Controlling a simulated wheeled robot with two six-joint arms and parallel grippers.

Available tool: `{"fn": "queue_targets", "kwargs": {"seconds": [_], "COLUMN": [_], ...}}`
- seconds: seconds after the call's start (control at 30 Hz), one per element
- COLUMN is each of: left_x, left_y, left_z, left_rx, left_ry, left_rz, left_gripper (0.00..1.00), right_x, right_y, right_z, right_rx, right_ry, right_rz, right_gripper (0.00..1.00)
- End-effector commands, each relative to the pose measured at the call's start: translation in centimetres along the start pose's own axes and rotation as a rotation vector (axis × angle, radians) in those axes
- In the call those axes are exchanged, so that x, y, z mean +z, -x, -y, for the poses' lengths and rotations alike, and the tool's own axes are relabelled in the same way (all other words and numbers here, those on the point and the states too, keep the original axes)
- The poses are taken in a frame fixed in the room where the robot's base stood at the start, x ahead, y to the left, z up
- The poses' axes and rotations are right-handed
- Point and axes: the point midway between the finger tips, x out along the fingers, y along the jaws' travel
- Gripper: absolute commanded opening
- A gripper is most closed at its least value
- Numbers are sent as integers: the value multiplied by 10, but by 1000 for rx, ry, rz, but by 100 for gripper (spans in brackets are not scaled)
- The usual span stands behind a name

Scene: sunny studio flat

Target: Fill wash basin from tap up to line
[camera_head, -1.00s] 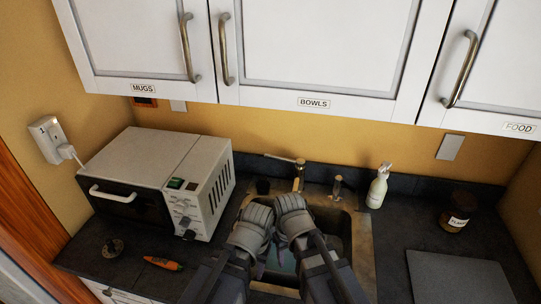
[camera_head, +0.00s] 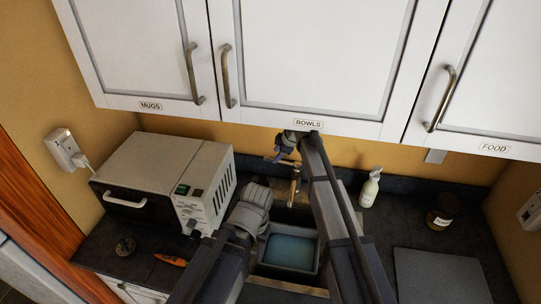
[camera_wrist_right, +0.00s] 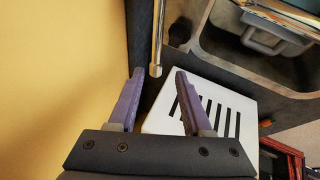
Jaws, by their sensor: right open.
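The grey wash basin (camera_head: 317,262) sits in the sink, with a flat bluish surface inside that looks like water; I cannot make out a line. It also shows in the right wrist view (camera_wrist_right: 262,38). The brass-coloured tap (camera_head: 294,190) stands behind it, its thin lever pointing left. My right gripper (camera_head: 275,156) is up by the lever. In the right wrist view, the lever's metal rod (camera_wrist_right: 157,45) ends just beyond and between the open purple fingertips (camera_wrist_right: 159,73). My left gripper (camera_head: 250,215) is at the basin's left side; its fingers are hidden.
A white microwave (camera_head: 150,165) stands left of the sink, close to my left arm. A grey board (camera_head: 445,275) lies at front right. Wall cabinets (camera_head: 320,60) hang low above the tap.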

Motion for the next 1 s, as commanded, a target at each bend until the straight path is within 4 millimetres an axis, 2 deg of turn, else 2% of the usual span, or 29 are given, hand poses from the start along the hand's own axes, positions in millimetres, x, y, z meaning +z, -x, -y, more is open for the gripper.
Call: {"fn": "queue_targets", "kwargs": {"seconds": [0.07, 0.37, 0.57, 0.83, 1.0], "left_x": [0, 0, -2, -4, -4], "left_y": [2, -6, -24, -56, -66], "left_z": [0, 0, -2, -5, -6], "left_rx": [0, 0, 0, -1, -2], "left_ry": [0, 0, 1, -6, -9], "left_rz": [0, 0, -1, -1, -1], "left_gripper": [50, 50, 50, 50, 50], "right_x": [0, 1, 2, 1, 1], "right_y": [0, -7, -28, -66, -78], "right_z": [-7, -5, -5, -5, -6], "right_rx": [7, 7, 7, 7, 8], "right_ry": [16, 21, 21, 20, 19], "right_rz": [-5, -5, -5, -4, -3], "right_gripper": [50, 50, 50, 50, 50]}}
